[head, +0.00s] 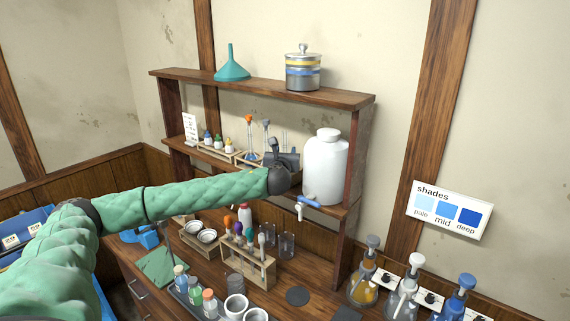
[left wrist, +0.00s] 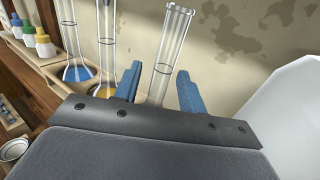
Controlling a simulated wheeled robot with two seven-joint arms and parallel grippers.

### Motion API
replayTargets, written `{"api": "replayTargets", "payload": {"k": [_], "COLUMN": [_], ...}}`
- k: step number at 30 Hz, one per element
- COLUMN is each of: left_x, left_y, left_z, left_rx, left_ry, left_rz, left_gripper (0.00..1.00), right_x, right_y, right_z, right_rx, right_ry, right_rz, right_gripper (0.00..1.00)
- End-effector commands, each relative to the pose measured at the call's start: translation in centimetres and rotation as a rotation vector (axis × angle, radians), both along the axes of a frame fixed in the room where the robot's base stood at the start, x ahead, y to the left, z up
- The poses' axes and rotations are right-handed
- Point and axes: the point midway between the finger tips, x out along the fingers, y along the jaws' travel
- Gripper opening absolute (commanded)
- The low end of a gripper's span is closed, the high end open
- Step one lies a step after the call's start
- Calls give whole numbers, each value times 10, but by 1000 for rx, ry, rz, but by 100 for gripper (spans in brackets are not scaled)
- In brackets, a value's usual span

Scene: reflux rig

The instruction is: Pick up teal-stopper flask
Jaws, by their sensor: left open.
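I cannot make out a teal stopper in either view. Narrow-necked glass flasks stand on the middle shelf. In the left wrist view one holds blue liquid (left wrist: 78,72), one holds amber liquid (left wrist: 106,40), and a clear-necked flask (left wrist: 172,45) stands at the right with its lower part hidden. In the head view an orange stopper (head: 248,119) and a grey-blue stopper (head: 266,123) top two necks. My left gripper (left wrist: 158,85) is open, its blue fingers on either side of the clear neck's line; contact cannot be told. It also shows at the shelf in the head view (head: 284,160).
A large white jug (head: 325,168) with a tap stands close right of my left gripper. Small dropper bottles (head: 217,143) are left of the flasks. The upper shelf (head: 262,88) is overhead. The bench below holds a tube rack (head: 249,264), beakers and bottles.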

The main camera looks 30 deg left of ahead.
Motion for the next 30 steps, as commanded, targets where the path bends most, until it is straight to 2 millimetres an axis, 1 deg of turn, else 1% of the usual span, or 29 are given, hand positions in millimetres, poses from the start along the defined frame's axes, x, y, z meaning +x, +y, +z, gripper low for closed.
{"api": "replayTargets", "payload": {"k": [2,10,16,17,30], "left_x": [3,4,4,4,4], "left_y": [2,2,2,2,2], "left_z": [0,-1,-1,-1,0], "left_rx": [0,0,0,0,0], "left_ry": [1,0,1,1,0], "left_rz": [0,0,0,0,0], "left_gripper": [41,41,2,0,0], "right_x": [1,1,0,0,1], "right_y": [0,1,1,2,2], "right_z": [3,3,3,3,2], "right_rx": [0,1,1,1,1], "right_ry": [-1,-1,0,0,-1], "right_rz": [0,0,-1,-1,-1], "right_gripper": [36,36,36,36,36]}}
